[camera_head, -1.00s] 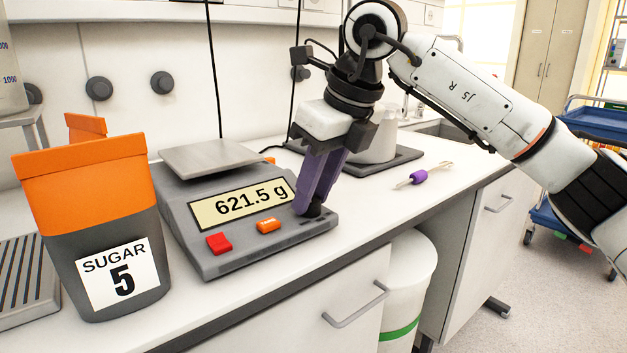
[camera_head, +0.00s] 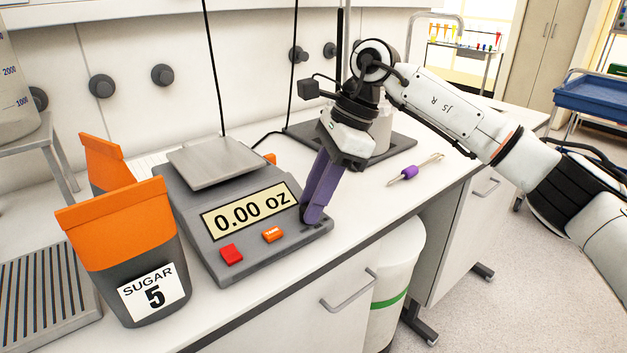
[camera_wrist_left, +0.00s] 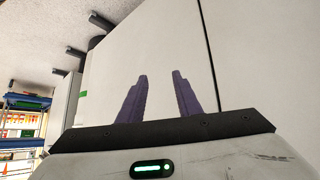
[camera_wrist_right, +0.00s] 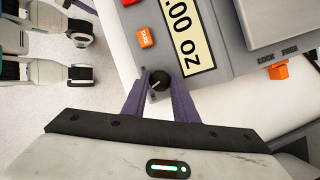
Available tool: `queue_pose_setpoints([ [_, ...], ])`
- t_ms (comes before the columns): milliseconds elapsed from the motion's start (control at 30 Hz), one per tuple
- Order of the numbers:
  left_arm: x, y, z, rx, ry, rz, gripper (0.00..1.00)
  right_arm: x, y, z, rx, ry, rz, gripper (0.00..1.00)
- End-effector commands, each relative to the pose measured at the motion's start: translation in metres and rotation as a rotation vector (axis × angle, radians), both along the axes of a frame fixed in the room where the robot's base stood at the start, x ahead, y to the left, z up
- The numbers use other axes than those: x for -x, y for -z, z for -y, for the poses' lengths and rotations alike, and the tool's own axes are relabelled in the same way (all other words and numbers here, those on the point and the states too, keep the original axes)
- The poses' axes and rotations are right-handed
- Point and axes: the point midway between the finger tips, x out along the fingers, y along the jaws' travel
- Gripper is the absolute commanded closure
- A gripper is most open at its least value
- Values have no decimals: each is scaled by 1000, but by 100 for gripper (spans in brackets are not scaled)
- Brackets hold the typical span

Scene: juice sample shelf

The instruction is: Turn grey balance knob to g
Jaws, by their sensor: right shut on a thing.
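The grey balance (camera_head: 240,225) stands on the bench with a bare weighing plate (camera_head: 220,162). Its display (camera_head: 250,212) reads 0.00 oz. The dark round knob (camera_wrist_right: 159,81) with a pale pointer line sits at the balance's front right corner in the right wrist view; in the head view the fingers mostly hide it. My right gripper (camera_head: 314,218) is shut on the knob, with a purple finger on either side of it (camera_wrist_right: 160,88). My left gripper (camera_wrist_left: 160,82) is open and empty in the left wrist view, in front of a pale panel. It is not in the head view.
A grey and orange sugar bag (camera_head: 130,255) marked 5 stands left of the balance, with another orange-topped bag (camera_head: 105,160) behind. Red (camera_head: 231,254) and orange (camera_head: 273,234) buttons sit close to the knob. A purple-handled tool (camera_head: 412,171) lies to the right.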

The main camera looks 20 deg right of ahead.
Motion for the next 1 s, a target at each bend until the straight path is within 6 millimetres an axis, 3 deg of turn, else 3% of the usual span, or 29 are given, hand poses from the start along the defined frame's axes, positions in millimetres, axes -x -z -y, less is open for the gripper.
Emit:
queue_pose_setpoints([
  [33,-2,-12,1,3,-2,3,69,0,-6,-1,-1,-45,-3,96],
  [100,-3,-17,2,7,-6,5,69,-1,-6,-1,-1,-106,-2,96],
  [500,3,-26,-5,9,-23,-10,69,-3,-3,-1,-1,-384,1,96],
  [1000,6,-27,-11,2,-28,-14,69,-4,-1,-1,0,-484,4,96],
])
